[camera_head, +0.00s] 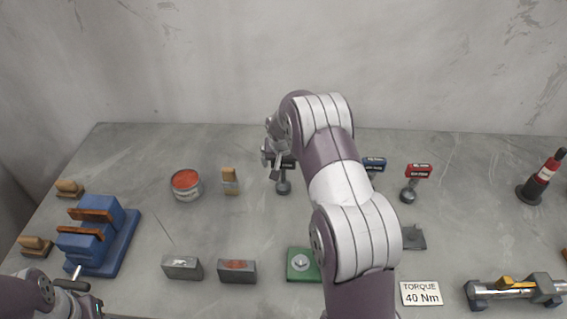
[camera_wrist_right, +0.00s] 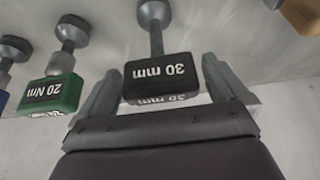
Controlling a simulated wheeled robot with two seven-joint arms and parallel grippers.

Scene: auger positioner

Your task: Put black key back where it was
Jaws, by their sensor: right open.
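The right gripper is open and not closed on the key. My left gripper (camera_head: 88,303) is at the lower left corner, partly cut off; its jaws are not clear.
A green key (camera_wrist_right: 52,92) marked 20 Nm stands beside the black one. Blue (camera_head: 374,162) and red (camera_head: 419,170) keys stand further right. A green plate (camera_head: 297,276), a blue vise (camera_head: 118,243), a red-topped can (camera_head: 187,186) and metal blocks (camera_head: 182,267) are around.

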